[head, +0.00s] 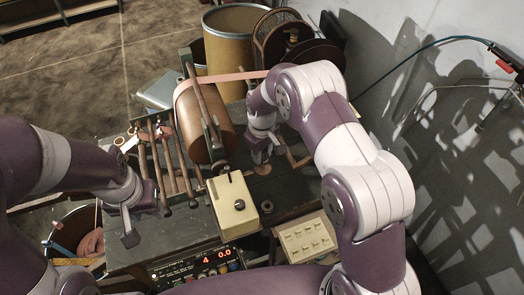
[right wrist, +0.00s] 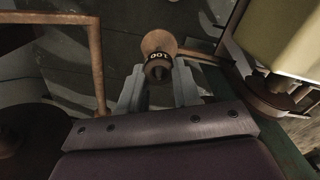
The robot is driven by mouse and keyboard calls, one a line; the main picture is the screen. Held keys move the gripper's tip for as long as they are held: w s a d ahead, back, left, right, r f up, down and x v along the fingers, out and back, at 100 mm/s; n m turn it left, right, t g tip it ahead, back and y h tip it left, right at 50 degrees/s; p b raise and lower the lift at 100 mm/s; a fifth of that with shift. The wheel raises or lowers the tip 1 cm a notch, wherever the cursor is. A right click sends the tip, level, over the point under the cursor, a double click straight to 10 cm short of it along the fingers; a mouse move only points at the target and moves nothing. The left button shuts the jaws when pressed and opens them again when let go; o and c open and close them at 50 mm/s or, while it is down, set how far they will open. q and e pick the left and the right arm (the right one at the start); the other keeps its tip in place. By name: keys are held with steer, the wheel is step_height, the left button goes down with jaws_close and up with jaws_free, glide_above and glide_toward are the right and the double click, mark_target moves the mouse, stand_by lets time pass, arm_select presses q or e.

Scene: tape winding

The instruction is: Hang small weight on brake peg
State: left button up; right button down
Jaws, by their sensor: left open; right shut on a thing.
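In the right wrist view a small copper-coloured weight (right wrist: 159,44) with a dark band marked with a number, seen upside down, sits between the fingers of my right gripper (right wrist: 159,84). The gripper is shut on it. In the head view my right gripper (head: 261,154) is low over the bench beside the copper drum (head: 203,122), and the weight is too hidden there to make out. A thin copper bar (right wrist: 203,54) runs right from behind the weight; I cannot tell whether they touch or whether this is the brake peg. My left gripper (head: 127,219) is open and empty at the bench's left edge.
A bent copper rod (right wrist: 96,55) stands left of my right gripper. A cream box (head: 233,203) with a dark knob stands in front of the drum. Several rods (head: 168,160) stand left of it. A lit display panel (head: 205,265) and a weight tray (head: 305,238) are nearer me.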

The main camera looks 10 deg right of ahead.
steer(key=c, duration=0.7)
jaws_free()
steer(key=shift+r, duration=0.35)
step_height(320, 180, up, 12)
steer(key=s+d+f+m+b, duration=0.2)
steer(key=s, duration=0.5)
steer(key=s+d+f+m+t+b, duration=0.1)
steer(key=s+d+m+b, duration=0.1)
steer(key=s, duration=0.4)
steer(key=s+d+f+m+b, duration=0.2)
steer(key=s+d+b, duration=0.1)
steer(key=s, duration=0.4)
steer(key=shift+s+d+f+m, duration=0.15)
steer(key=shift+s+d, duration=0.05)
steer(key=shift+d, duration=0.2)
steer(key=shift+s+d+f+m, duration=0.15)
steer(key=shift+d, duration=0.2)
